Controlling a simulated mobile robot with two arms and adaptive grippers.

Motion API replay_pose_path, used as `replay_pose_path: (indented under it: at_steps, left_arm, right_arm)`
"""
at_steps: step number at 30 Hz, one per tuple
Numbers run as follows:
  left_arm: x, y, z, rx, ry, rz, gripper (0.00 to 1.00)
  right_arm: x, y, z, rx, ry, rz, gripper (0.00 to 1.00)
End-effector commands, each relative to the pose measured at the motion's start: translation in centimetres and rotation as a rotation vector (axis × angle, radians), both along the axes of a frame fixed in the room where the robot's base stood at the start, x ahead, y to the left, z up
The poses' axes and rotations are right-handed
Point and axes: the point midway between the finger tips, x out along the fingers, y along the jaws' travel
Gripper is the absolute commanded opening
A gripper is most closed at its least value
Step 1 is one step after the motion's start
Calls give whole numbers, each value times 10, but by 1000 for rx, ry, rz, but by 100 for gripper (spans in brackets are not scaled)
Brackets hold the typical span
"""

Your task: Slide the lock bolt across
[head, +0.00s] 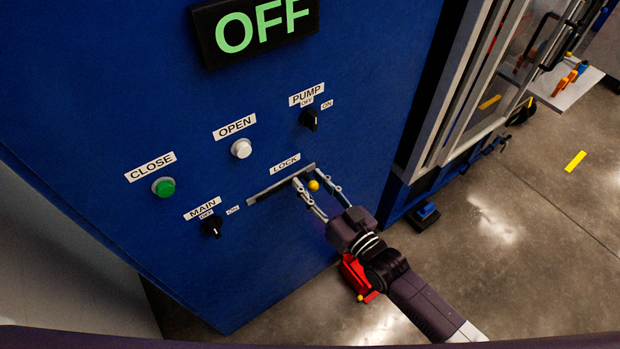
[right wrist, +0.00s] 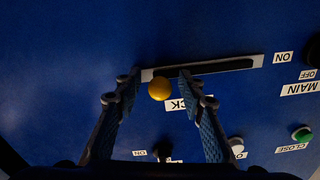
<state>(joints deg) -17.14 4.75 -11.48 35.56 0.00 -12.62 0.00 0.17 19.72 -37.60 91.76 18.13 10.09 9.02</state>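The lock bolt's round yellow knob (head: 313,186) is at the right end of the slanted LOCK slot (head: 270,190) on the blue panel in the head view. In the right wrist view the knob (right wrist: 159,89) is at the left end of the slot (right wrist: 215,66). My right gripper (head: 307,178) is open at the panel, one finger on each side of the knob. In the right wrist view a gap shows between the knob and each finger of the gripper (right wrist: 159,77). My left gripper is not in view.
The panel carries a green CLOSE button (head: 164,187), a white OPEN button (head: 241,148), a black MAIN switch (head: 212,226) and a black PUMP switch (head: 309,118). A display (head: 258,27) above reads OFF. A framed machine (head: 450,110) stands to the right.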

Motion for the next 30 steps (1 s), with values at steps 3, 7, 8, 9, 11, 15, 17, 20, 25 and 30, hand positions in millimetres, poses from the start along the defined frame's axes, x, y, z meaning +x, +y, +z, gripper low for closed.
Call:
replay_pose_path:
  at_steps: [3,7,8,9,11,15,17,20,25,30]
  left_arm:
    - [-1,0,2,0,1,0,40]
    - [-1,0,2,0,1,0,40]
    - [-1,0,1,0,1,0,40]
    - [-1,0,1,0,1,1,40]
    - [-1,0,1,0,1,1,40]
    - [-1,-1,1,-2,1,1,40]
    - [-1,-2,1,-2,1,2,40]
    - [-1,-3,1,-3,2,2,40]
    - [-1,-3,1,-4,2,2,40]
    - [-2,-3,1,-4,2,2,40]
  right_arm:
    - [7,5,1,0,0,0,37]
    - [8,6,0,0,0,0,37]
    - [8,6,0,0,0,0,37]
    - [8,6,0,0,0,0,37]
    - [8,6,0,0,0,0,37]
    - [8,6,0,0,0,0,25]
    - [8,6,0,0,0,0,18]
    - [8,6,0,-1,1,0,7]
    - [8,6,0,-1,1,0,0]
    - [8,6,0,-1,1,0,0]
